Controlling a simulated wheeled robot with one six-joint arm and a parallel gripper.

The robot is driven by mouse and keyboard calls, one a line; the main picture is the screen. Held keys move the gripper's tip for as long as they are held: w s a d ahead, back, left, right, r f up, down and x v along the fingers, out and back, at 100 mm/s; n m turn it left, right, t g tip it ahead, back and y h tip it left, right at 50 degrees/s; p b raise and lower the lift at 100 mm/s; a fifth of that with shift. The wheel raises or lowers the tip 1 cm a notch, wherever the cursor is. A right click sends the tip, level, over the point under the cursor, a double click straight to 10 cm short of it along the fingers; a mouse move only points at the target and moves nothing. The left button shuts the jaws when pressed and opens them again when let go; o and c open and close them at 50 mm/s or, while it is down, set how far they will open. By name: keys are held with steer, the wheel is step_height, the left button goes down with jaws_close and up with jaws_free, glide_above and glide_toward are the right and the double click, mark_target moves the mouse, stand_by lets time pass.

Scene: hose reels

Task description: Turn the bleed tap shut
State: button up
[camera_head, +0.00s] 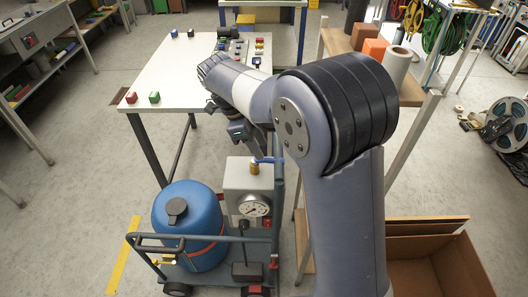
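A small tap with a blue lever (268,160) on a brass body (254,168) stands on top of a pale box (236,179) with a round pressure gauge (253,207). I take it for the bleed tap. The lever lies roughly level, pointing right. The box rides on a dark wheeled cart beside a blue tank (188,222) with a black cap. My gripper (243,134) hangs just above and slightly left of the tap, partly behind my arm. Its fingertips are dark and small, and I cannot make out their gap or any contact with the lever.
A wooden shelf (409,92) stands right of my arm. Open cardboard boxes (432,255) sit at lower right. Floor at left is clear.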

mark_target(267, 161)
steer(key=shift+x, duration=1.8)
jaws_close()
